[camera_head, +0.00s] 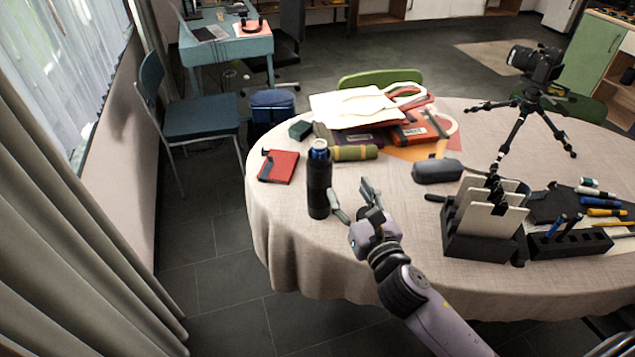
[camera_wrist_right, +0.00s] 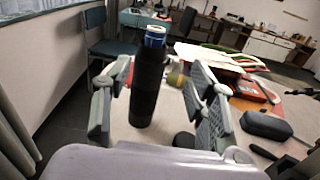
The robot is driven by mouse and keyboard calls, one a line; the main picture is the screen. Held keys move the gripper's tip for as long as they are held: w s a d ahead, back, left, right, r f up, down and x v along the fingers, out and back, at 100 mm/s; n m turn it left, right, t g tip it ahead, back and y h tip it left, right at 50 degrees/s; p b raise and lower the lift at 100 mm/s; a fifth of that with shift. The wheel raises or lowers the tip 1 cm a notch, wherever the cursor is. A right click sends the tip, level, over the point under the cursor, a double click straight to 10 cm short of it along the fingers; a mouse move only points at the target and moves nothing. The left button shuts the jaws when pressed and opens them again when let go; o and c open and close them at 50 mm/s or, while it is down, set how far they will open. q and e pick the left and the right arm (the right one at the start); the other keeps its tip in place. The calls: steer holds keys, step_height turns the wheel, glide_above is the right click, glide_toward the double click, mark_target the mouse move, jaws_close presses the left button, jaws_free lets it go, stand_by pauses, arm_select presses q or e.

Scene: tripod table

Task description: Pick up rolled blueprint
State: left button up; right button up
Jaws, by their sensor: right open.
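An upright black cylinder with a blue top (camera_head: 319,182) stands near the left side of the table. In the right wrist view this cylinder (camera_wrist_right: 147,90) shows between the fingers, beyond them. An olive-green roll (camera_head: 355,153) lies just behind it; in the wrist view the roll is mostly hidden. No label shows which of these is the rolled blueprint. My right gripper (camera_head: 352,189) is open and empty, just right of and in front of the black cylinder, with its fingers pointing toward the back of the table. My left gripper is out of view.
The round table (camera_head: 290,235) has a beige cloth. A red notebook (camera_head: 279,167) lies left of the cylinder, and papers (camera_head: 365,107) are piled behind. A grey case (camera_head: 437,170), a black holder (camera_head: 481,240) and a camera tripod (camera_head: 520,122) stand to the right.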

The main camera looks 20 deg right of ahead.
mark_target(322, 149)
steer(key=w, duration=0.4)
steer(key=w+p, duration=0.1)
steer(key=w, duration=0.3)
steer(key=w+p, duration=0.1)
steer(key=w, duration=0.3)
steer(key=shift+a+r, duration=0.25)
steer(key=w, duration=0.2)
steer(key=w+a+p, duration=0.1)
steer(key=w, duration=0.1)
steer(key=shift+w, duration=0.15)
steer(key=shift+w+f, duration=0.1)
steer(key=shift+w, duration=0.45)
steer(key=shift+c, duration=0.2)
jaws_close()
